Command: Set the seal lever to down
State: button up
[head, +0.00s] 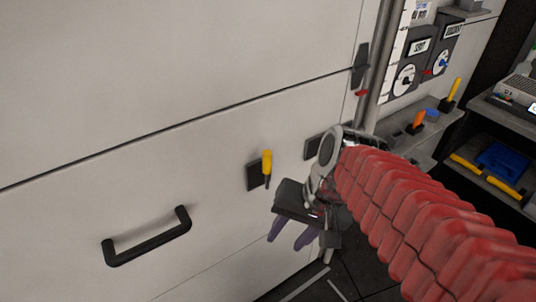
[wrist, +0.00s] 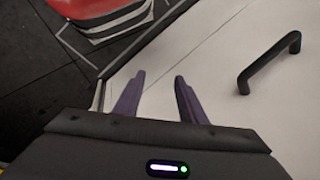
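A yellow-handled lever (head: 266,164) on a dark mounting plate (head: 253,177) is on the pale panel in the head view, its yellow handle uppermost. I see no readable label by it, so I cannot tell for sure that it is the seal lever. My gripper (head: 288,240) is below and slightly right of this lever, with its purple fingers pointing down. The fingers are apart and empty. They also show apart in the wrist view (wrist: 160,80), over the panel and floor. The yellow lever is not in the wrist view.
A black bar handle (head: 148,240) is on the panel at lower left; it also shows in the wrist view (wrist: 268,62). An orange-handled lever (head: 418,118) and another yellow-handled one (head: 455,90) stand on the grey ledge at right. Dials (head: 405,78) are above. A metal pole (head: 376,70) rises behind my arm.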

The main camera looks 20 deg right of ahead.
jog(key=f+m+g+y, duration=0.1)
jog(key=m+y, duration=0.1)
jog(key=m, duration=0.1)
jog(key=m+t+y, duration=0.9)
jog(key=m+t, duration=0.1)
jog(key=m, duration=0.7)
send_near(267, 155)
jog(key=d, duration=0.2)
jog(key=s+d+f, duration=0.1)
jog(key=shift+d+f, duration=0.1)
jog(key=shift+d, duration=0.05)
jog(key=shift+x, duration=6.9)
jog(key=shift+c, duration=0.2)
